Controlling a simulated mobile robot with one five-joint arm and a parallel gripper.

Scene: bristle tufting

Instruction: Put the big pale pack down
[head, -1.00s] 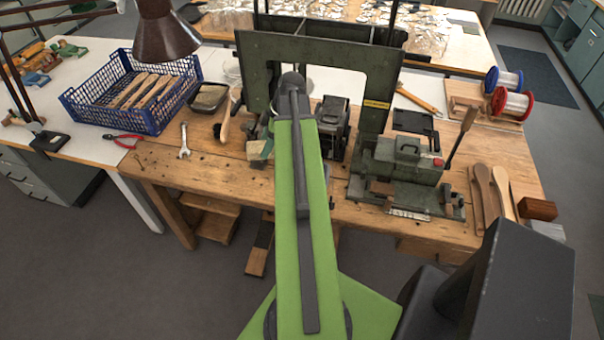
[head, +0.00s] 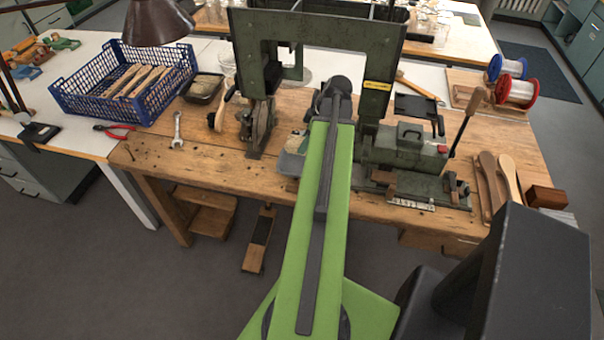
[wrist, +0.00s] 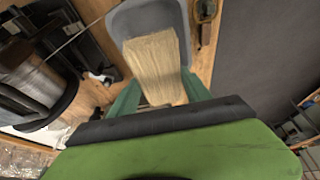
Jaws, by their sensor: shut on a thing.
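The big pale pack (wrist: 155,62) is a straw-coloured bundle of bristles. In the wrist view it sits between the green fingers of my gripper (wrist: 160,88), which is shut on it. The pack's far end overlaps a grey tray (wrist: 122,22); I cannot tell whether it touches the tray. In the head view the grey tray (head: 288,164) shows at the bench's front edge, just left of my arm, with a bit of the pack (head: 296,142) above it. My arm hides most of the gripper there.
The dark green machine (head: 412,150) stands close to the right of my arm, its frame arching behind. A wrench (head: 178,130), a black tray (head: 204,88) and a blue crate (head: 98,110) lie to the left. Bare wooden bench (head: 205,145) shows left of the machine's pedal-like part.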

